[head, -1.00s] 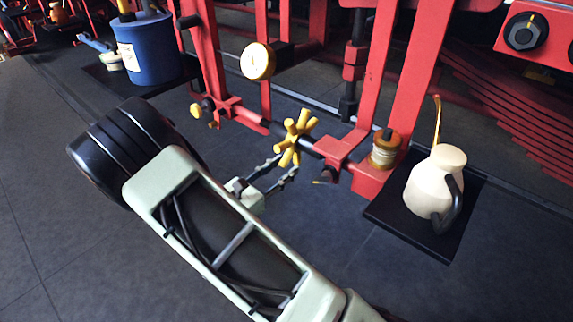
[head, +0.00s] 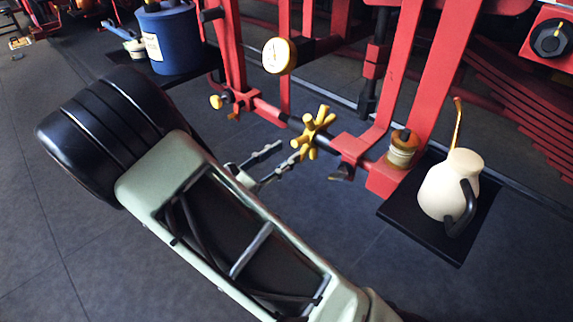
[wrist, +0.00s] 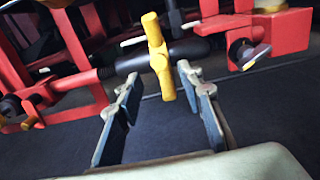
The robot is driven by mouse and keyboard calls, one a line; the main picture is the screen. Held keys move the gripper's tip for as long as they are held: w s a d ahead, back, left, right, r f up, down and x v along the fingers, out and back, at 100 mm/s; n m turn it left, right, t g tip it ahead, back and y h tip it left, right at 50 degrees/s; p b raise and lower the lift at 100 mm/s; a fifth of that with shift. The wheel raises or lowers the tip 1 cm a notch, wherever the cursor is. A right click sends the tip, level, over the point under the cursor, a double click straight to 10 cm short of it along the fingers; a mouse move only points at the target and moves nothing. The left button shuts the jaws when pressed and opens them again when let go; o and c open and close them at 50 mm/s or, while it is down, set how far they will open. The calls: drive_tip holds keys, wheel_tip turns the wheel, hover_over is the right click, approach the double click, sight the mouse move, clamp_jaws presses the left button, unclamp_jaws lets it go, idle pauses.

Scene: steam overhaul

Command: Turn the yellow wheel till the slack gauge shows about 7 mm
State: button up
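The yellow wheel (head: 314,132) has several stubby spokes and sits on a dark shaft of the red frame. It also shows in the wrist view (wrist: 158,58), close ahead of my fingers. My gripper (head: 276,163) is just to the left of and below the wheel. In the wrist view my gripper (wrist: 156,88) is open, its two fingers wide apart with the lower spoke between or just beyond the tips; contact is not clear. The round slack gauge (head: 278,56) has a pale face and yellow rim, mounted above the wheel; its reading is too small to tell.
A white oil can (head: 440,190) with a thin spout stands on a black tray (head: 400,212) at the right. A blue tub (head: 170,40) stands at the back left. Red uprights (head: 405,75) rise close behind the wheel. The floor in front is clear.

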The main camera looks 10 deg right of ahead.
sight(298, 143)
drive_tip(key=shift+r+b+x, duration=0.2)
drive_tip(key=shift+b+x, duration=0.15)
drive_tip(key=shift+x, duration=1.1)
drive_tip(key=shift+r+b+x, duration=0.25)
drive_tip(key=shift+b+x, duration=0.1)
drive_tip(key=shift+x, duration=1.1)
clamp_jaws()
